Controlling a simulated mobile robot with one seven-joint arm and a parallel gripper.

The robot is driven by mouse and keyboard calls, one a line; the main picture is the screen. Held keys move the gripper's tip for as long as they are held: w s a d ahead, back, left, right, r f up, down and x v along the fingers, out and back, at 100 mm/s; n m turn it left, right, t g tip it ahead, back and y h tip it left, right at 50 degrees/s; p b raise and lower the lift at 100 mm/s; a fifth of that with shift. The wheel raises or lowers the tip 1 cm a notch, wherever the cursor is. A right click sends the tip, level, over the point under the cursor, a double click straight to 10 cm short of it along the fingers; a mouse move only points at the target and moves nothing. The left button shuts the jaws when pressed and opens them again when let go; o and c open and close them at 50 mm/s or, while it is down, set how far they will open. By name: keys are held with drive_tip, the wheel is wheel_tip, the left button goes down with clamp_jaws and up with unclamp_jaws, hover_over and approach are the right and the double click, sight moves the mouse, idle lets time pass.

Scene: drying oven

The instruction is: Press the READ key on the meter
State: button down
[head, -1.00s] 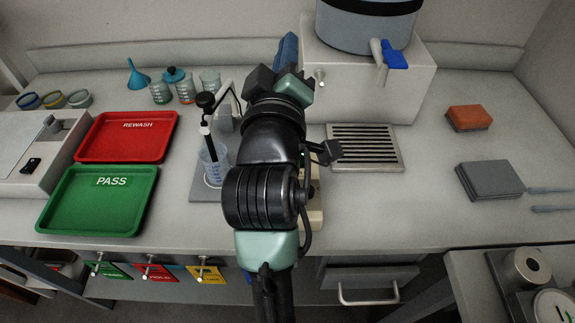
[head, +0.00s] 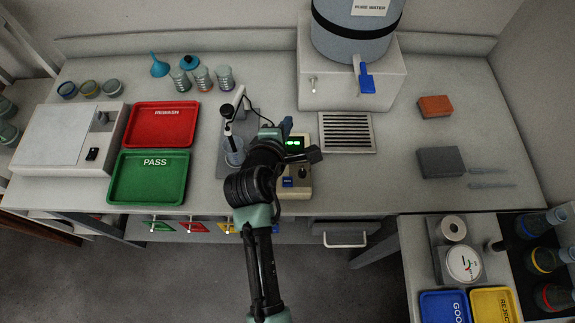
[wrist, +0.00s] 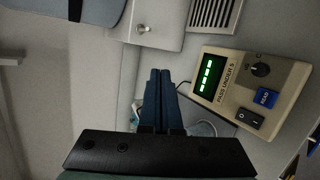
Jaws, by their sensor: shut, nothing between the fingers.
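The beige meter (head: 301,187) stands on the bench, partly hidden behind my arm in the head view. In the wrist view the meter (wrist: 232,95) shows fully at the right, with a lit green display (wrist: 207,75), the words PASS UNDER 5, a black knob (wrist: 260,69) and a black rocker switch (wrist: 249,118). The blue READ key (wrist: 266,97) is near its right end; it also shows in the head view (head: 287,182). My gripper (wrist: 160,72) is shut and empty, left of the meter in the wrist view and apart from the READ key.
A beaker (head: 234,157) with a probe stands left of my arm. Red REWASH (head: 162,138) and green PASS (head: 150,188) trays lie farther left. A drain grille (head: 347,145) and water container (head: 355,35) are behind the meter.

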drive_tip(key=s+f+n+g+p, duration=0.1)
drive_tip(key=s+n+g+p, duration=0.2)
drive_tip(key=s+p, duration=0.4)
drive_tip(key=shift+s+a+f+n+h+p, duration=0.25)
drive_tip(key=shift+s+f+n+h+p, duration=0.1)
drive_tip(key=shift+n+p, duration=0.45)
drive_tip(key=b, duration=0.8)
hover_over(284, 185)
wheel_tip(284, 185, down, 8)
drive_tip(key=shift+r, duration=0.25)
drive_tip(key=shift+f, duration=0.6)
drive_tip(key=shift+f, duration=0.1)
idle(0.3)
drive_tip(key=shift+f, duration=0.3)
